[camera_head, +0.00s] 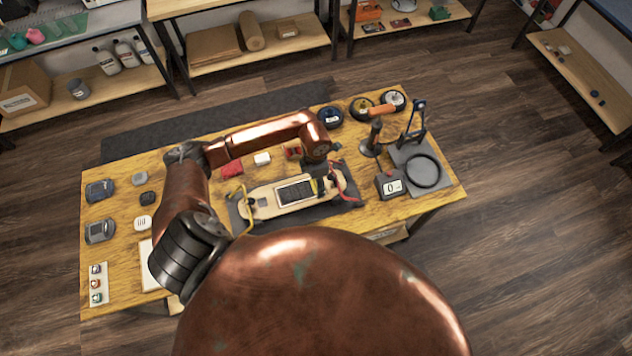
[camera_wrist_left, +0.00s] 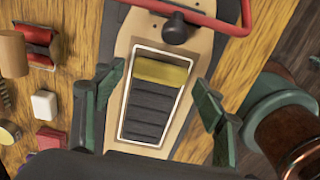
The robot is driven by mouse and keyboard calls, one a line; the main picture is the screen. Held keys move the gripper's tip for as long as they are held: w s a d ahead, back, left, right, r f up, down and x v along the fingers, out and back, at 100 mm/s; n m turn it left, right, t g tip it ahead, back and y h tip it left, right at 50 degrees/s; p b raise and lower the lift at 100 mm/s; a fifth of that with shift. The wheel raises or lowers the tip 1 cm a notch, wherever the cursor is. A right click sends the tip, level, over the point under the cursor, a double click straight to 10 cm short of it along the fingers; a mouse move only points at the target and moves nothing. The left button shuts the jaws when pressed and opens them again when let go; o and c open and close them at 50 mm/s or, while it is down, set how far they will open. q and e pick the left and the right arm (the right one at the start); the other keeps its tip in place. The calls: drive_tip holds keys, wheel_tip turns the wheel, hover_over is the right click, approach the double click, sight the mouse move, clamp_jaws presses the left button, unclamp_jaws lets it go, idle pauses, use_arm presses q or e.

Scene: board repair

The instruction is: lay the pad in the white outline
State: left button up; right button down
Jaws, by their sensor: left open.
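The pale wooden board (camera_head: 262,207) lies on a dark mat near the middle of the table. The white outline (camera_wrist_left: 121,128) is on the board. A dark ribbed pad (camera_wrist_left: 149,108) with a yellow band at one end lies inside the outline; it also shows in the head view (camera_head: 295,192). I cannot tell whether the yellow band is part of the pad. My left gripper (camera_head: 322,182) is above the board. In the left wrist view its green fingers (camera_wrist_left: 158,98) stand apart, one on each side of the outline, with nothing between their tips. My right gripper is not in view.
A red block (camera_head: 232,168) and a white block (camera_head: 262,158) lie behind the board. A display box (camera_head: 391,186) and a stand (camera_head: 415,145) are to the right. Several small devices lie at the left.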

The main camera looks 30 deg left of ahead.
use_arm(q)
wheel_tip(320, 180, up, 11)
drive_tip(key=b, duration=0.1)
drive_tip(key=shift+r, duration=0.2)
drive_tip(key=shift+d, duration=0.1)
idle(0.4)
